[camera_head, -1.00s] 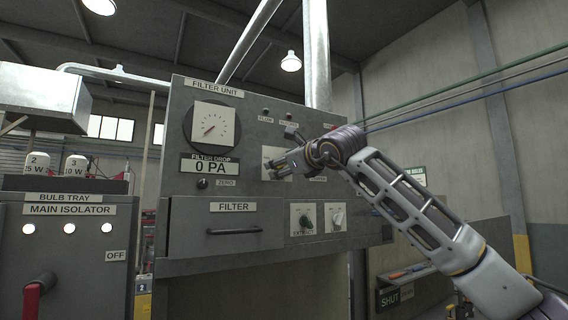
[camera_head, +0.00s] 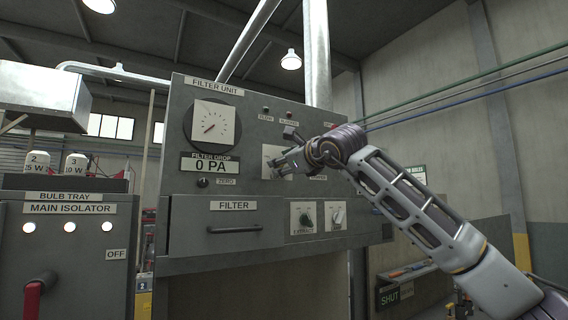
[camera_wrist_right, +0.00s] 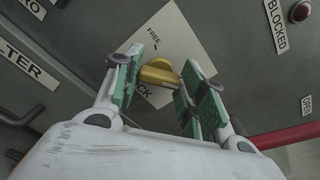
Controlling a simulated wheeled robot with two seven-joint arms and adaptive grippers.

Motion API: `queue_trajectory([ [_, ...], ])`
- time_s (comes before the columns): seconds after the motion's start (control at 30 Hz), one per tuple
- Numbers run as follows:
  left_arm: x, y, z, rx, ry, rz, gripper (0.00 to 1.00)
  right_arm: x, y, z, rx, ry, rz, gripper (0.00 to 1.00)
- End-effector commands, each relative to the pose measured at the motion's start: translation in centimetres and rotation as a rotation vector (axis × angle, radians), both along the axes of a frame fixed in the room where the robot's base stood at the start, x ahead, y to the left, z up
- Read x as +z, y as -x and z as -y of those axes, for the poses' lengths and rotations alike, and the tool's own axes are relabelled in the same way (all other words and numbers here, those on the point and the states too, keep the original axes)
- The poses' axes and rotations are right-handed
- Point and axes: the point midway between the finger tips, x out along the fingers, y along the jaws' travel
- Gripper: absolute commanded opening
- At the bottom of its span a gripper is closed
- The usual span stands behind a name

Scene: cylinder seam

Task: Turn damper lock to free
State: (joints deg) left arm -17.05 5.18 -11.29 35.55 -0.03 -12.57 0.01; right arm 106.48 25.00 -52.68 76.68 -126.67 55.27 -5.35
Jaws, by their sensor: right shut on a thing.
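The damper lock is a yellow knob (camera_wrist_right: 158,74) on a pale square plate (camera_wrist_right: 172,35) in the right wrist view. The plate reads FREE (camera_wrist_right: 153,35) above the knob, and a partly covered word ending in "CK" (camera_wrist_right: 140,93) is below it. My right gripper (camera_wrist_right: 163,68) has its green-padded fingers on either side of the knob and is shut on it. Which mark the knob points to is not clear. In the head view my right gripper (camera_head: 277,168) is at the plate and hides the knob. My left gripper is not in view.
A main isolator cabinet (camera_head: 65,245) stands at left. A BLOCKED label (camera_wrist_right: 277,25) is right of the plate in the wrist view.

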Motion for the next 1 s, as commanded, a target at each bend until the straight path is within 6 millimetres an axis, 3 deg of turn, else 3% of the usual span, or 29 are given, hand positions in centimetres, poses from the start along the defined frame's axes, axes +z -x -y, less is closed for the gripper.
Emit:
queue_trajectory([
  [0.33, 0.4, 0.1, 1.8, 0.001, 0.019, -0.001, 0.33, 0.0, 0.0, -0.1, 0.0, 0.207, 0.094, 0.17],
  [1.0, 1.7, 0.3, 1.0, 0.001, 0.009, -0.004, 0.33, -0.2, 0.0, -0.1, 0.001, 0.727, 0.336, 0.17],
])
